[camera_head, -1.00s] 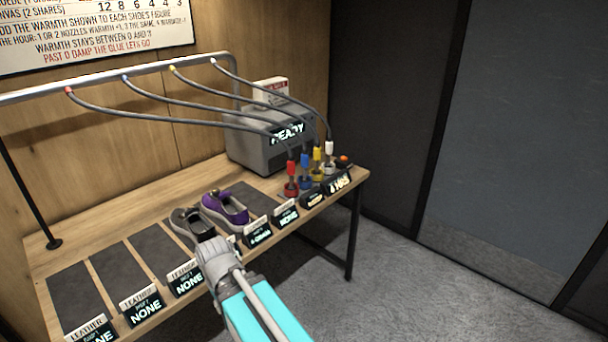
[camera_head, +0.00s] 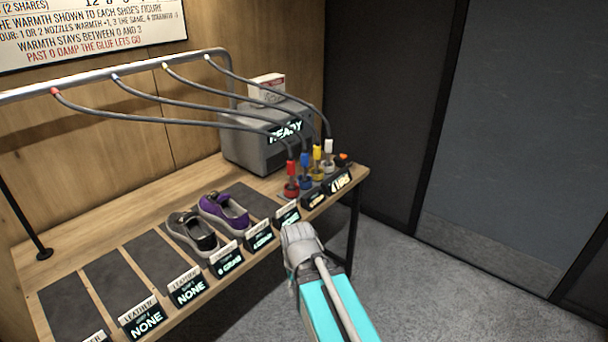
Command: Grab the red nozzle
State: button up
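The red nozzle (camera_head: 291,169) stands upright in its red holder at the right end of the wooden bench, left of a blue, a yellow and a white nozzle. A grey hose runs to it from the overhead rail. My gripper (camera_head: 297,232) is in front of the bench's front edge, nearer to me than the red nozzle and apart from it. Its fingers point toward the bench and are seen from behind, so I cannot tell whether they are open or shut.
A blue nozzle (camera_head: 304,162), yellow nozzle (camera_head: 317,154) and white nozzle (camera_head: 328,147) stand close beside the red one. A grey shoe (camera_head: 192,233) and a purple shoe (camera_head: 224,212) rest on dark mats. A grey machine (camera_head: 251,140) reading READY stands behind. Signs line the front edge.

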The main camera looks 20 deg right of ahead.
aim_at(291, 162)
jog(key=z, duration=0.2)
jog(key=k, duration=1.35)
jog(key=z, duration=0.5)
jog(key=i, duration=1.1)
jog(key=z, duration=0.55)
jog(key=i, duration=1.45)
jog(key=u, duration=0.7)
